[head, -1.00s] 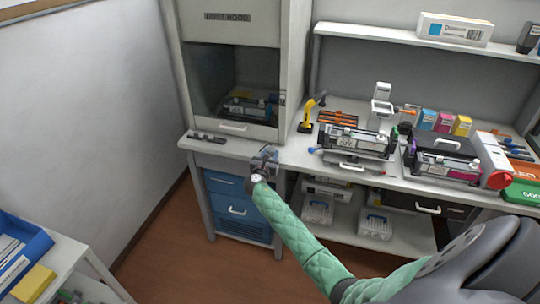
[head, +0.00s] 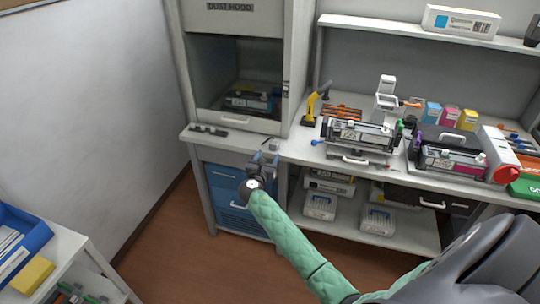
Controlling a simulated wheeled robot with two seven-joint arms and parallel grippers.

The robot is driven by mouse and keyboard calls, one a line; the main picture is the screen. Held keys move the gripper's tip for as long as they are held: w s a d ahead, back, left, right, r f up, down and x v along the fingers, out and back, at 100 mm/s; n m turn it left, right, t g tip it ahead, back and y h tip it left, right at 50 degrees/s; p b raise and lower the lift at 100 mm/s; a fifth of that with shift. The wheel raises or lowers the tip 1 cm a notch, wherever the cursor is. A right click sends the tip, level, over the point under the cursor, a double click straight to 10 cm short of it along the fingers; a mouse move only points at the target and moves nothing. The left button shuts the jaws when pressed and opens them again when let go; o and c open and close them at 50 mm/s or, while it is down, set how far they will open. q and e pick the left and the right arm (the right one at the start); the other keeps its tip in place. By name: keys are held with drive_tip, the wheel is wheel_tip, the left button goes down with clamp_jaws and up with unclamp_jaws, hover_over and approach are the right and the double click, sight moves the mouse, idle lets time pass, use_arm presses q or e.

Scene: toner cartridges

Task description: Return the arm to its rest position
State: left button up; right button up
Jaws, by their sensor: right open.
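My right arm, in a green quilted sleeve, reaches in from the lower right of the head view. Its gripper (head: 263,160) is open and appears empty, with its fingers pointing away toward the bench edge below the dust hood. It shows in front of the blue drawer unit (head: 225,190). I cannot tell whether it touches the bench front. My left gripper is not in view.
The dust hood (head: 231,60) holds a cartridge (head: 250,100). The bench carries toner cartridges (head: 357,133) (head: 452,160), a yellow tool (head: 313,105) and colored boxes. A side cart (head: 75,250) with a blue tray (head: 20,245) stands lower left. Open floor lies between.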

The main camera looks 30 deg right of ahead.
drive_tip(key=s+a+f+m+g+y, duration=0.1)
drive_tip(key=a+f+m+y, duration=0.4)
drive_tip(key=f+m, duration=0.5)
drive_tip(key=s+a+f+m+g+y, duration=0.15)
drive_tip(key=a+f+m+y, duration=0.35)
drive_tip(key=f+m, duration=0.55)
drive_tip(key=s+a+f+m+g+y, duration=0.1)
drive_tip(key=s+a+f+m+y, duration=0.1)
drive_tip(key=s+a+f, duration=0.5)
drive_tip(key=s+a+f+m+g+y, duration=0.1)
drive_tip(key=s+a+f+g, duration=0.15)
drive_tip(key=s+f, duration=0.75)
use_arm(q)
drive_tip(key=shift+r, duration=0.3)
use_arm(e)
drive_tip(key=s+a+f+g, duration=0.1)
drive_tip(key=s+f, duration=0.4)
drive_tip(key=s, duration=0.6)
drive_tip(key=s+a+f+g, duration=0.1)
drive_tip(key=s+a+f, duration=0.3)
drive_tip(key=s, duration=0.7)
drive_tip(key=s+a+f+g+y, duration=0.1)
drive_tip(key=s+a+f, duration=0.1)
drive_tip(key=s+f, duration=0.5)
drive_tip(key=s, duration=0.4)
drive_tip(key=shift+a+f+g, duration=0.2)
drive_tip(key=shift+a+g, duration=0.1)
drive_tip(key=shift+g, duration=0.1)
drive_tip(key=shift+s+m, duration=0.1)
drive_tip(key=shift+m, duration=0.15)
